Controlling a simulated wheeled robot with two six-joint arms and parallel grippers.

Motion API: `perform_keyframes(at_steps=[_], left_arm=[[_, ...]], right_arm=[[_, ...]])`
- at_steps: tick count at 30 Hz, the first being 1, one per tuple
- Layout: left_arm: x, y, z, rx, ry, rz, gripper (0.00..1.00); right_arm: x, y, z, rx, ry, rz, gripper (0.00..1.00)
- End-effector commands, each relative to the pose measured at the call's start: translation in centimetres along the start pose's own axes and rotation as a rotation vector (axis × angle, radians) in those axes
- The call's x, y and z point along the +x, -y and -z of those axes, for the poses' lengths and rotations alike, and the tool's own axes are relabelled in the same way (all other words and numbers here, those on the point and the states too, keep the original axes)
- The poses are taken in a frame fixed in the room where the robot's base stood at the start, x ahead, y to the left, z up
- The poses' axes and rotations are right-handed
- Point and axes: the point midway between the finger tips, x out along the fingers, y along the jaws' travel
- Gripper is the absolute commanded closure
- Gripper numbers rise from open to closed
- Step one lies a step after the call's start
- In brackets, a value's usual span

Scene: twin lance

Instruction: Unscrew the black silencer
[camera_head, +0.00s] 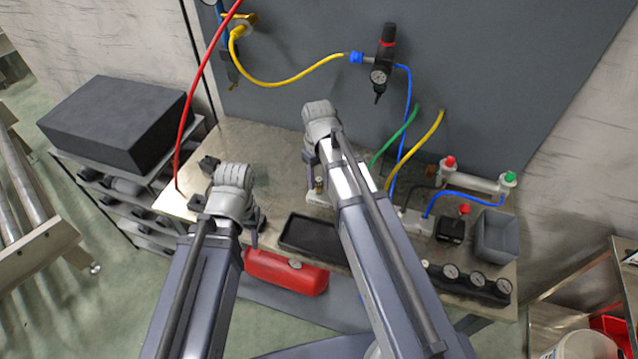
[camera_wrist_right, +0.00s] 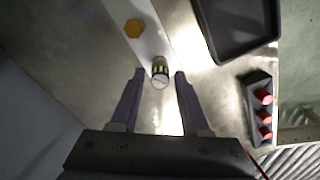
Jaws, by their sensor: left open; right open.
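A small upright fitting with brass and dark bands and a pale round top (camera_wrist_right: 160,72) stands on a white block (camera_wrist_right: 150,38) in the right wrist view. I cannot tell for sure that it is the black silencer. My right gripper (camera_wrist_right: 159,73) is open, its purple fingertips on either side of the fitting, with gaps on both sides. In the head view a small brass fitting (camera_head: 318,186) shows beside a purple finger of that gripper, on the pale block. My left gripper (camera_head: 256,226) is over the bench's left part, its fingers largely hidden by its wrist.
A brass hexagon (camera_wrist_right: 133,28) sits on the white block near the fitting. A black tray (camera_head: 310,238) lies between the arms. A rack with red knobs (camera_wrist_right: 258,108) is right in the wrist view. A grey bin (camera_head: 497,236) and gauges (camera_head: 468,282) stand right. Hoses (camera_head: 290,84) hang behind.

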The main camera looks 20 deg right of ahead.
Motion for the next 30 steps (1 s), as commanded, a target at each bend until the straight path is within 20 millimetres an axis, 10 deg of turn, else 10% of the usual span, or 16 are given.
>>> perform_keyframes(at_steps=[30], left_arm=[[0.00, 0.00, 0.00, 0.000, 0.000, 0.000, 0.50]], right_arm=[[0.00, 0.01, -0.03, 1.403, 0.000, 0.000, 0.54]])
